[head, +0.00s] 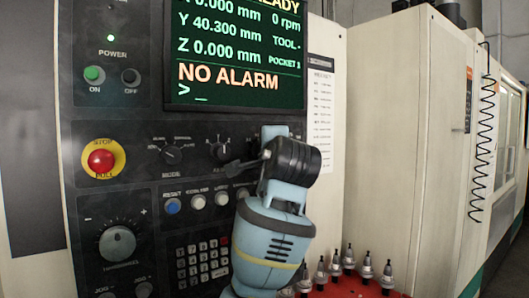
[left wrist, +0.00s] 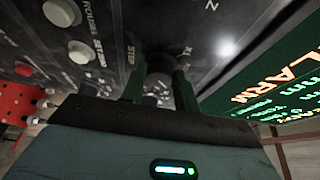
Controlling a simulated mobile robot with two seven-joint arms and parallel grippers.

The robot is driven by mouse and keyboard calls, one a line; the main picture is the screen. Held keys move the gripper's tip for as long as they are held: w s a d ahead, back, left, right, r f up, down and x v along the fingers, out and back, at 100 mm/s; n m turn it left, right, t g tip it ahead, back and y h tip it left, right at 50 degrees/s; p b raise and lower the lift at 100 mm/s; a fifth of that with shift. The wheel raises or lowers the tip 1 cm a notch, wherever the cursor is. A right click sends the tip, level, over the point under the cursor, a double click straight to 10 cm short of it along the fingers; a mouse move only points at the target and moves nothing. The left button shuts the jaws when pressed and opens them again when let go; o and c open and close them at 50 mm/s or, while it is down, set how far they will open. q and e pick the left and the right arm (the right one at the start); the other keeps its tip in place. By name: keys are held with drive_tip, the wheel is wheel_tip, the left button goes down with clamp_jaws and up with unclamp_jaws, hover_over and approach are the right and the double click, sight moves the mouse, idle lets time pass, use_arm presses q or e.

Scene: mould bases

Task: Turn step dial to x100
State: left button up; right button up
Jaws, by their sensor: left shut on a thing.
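The step dial (left wrist: 158,84) is a small dark knob on the black control panel, with the word STEP printed beside it. In the left wrist view it sits between the two dark green fingers of my left gripper (left wrist: 160,88), which is shut on it. The label beyond the dial begins with X1; the rest is hidden or unclear. I cannot read where the dial points. In the head view my left gripper (head: 238,167) reaches across the panel, and its body hides the step dial. My right gripper is in neither view.
The mode dial (head: 172,154) and another dial (head: 220,148) stand left of my gripper. A row of buttons, including the blue reset button (head: 172,206), lies below. The red stop button (head: 101,160) is further left. The screen (head: 235,55) is above. A red tool carousel (head: 345,284) stands lower right.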

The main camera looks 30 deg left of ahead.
use_arm(q)
drive_tip(key=o, duration=1)
drive_tip(key=shift+v, duration=3.95)
